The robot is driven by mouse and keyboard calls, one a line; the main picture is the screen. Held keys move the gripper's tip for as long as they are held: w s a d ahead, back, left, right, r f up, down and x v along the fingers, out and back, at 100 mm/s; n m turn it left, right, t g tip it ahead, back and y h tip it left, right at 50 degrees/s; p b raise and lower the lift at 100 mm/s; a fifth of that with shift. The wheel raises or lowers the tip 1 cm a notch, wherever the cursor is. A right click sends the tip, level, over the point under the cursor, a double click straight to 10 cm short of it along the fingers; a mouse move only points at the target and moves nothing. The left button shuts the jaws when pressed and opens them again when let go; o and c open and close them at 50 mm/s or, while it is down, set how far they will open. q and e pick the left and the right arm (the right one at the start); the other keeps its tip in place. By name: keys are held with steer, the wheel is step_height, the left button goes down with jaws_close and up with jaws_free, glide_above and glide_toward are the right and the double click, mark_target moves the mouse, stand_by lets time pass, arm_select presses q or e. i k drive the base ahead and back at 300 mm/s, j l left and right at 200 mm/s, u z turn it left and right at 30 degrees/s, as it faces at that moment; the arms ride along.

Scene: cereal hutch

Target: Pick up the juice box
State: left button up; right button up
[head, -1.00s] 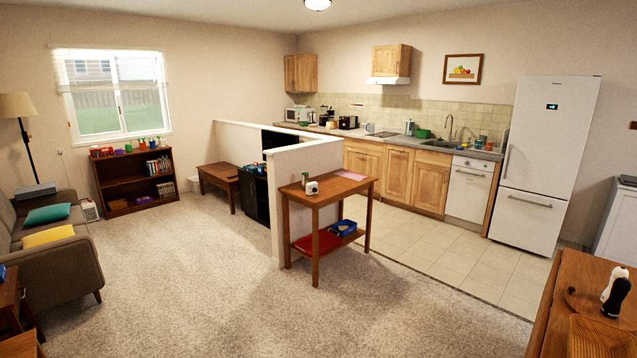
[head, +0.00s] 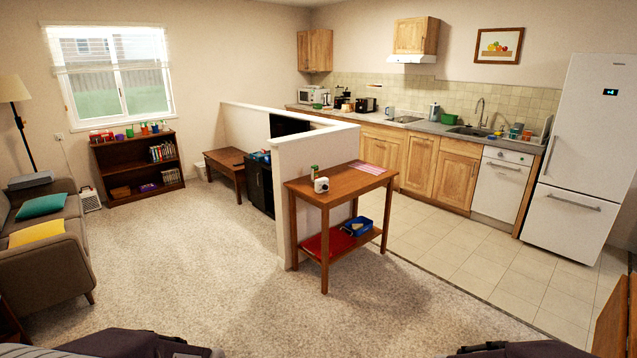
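I cannot make out a juice box for certain in the head view; small things are too tiny to tell apart. Several small coloured items (head: 145,129) stand on top of the dark bookshelf (head: 110,160) under the window. A white mug-like thing (head: 321,185) and a small item with a green top (head: 314,171) stand on the wooden side table (head: 350,184) at the end of the half wall. Dark parts of my arms show at the bottom edge, left and right. Neither gripper's fingers are in view.
Open carpet (head: 190,255) lies ahead. A grey sofa (head: 48,255) is at left, a low brown table (head: 226,160) beyond. The half wall (head: 300,165) divides off the kitchen, with its counter (head: 440,127) and white fridge (head: 580,160). A wooden table edge (head: 612,320) is at lower right.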

mark_target(315, 169)
steer(key=i+j+u, duration=0.3)
steer(key=i, duration=0.3)
steer(key=i+u, duration=0.35)
steer(key=i, duration=0.3)
steer(key=i+u, duration=0.3)
steer(key=i, duration=0.35)
steer(key=i+l+u, duration=0.3)
steer(key=i, duration=0.3)
steer(key=i+l+z, duration=0.15)
steer(key=i+z, duration=0.2)
steer(key=i, duration=0.15)
steer(key=i+z, duration=0.3)
steer(key=i, duration=0.2)
steer(key=i+j+z, duration=0.15)
steer(key=i+z, duration=0.2)
steer(key=i, duration=0.15)
steer(key=i+j+z, duration=0.35)
steer(key=i+z, duration=0.4)
steer(key=i, duration=0.65)
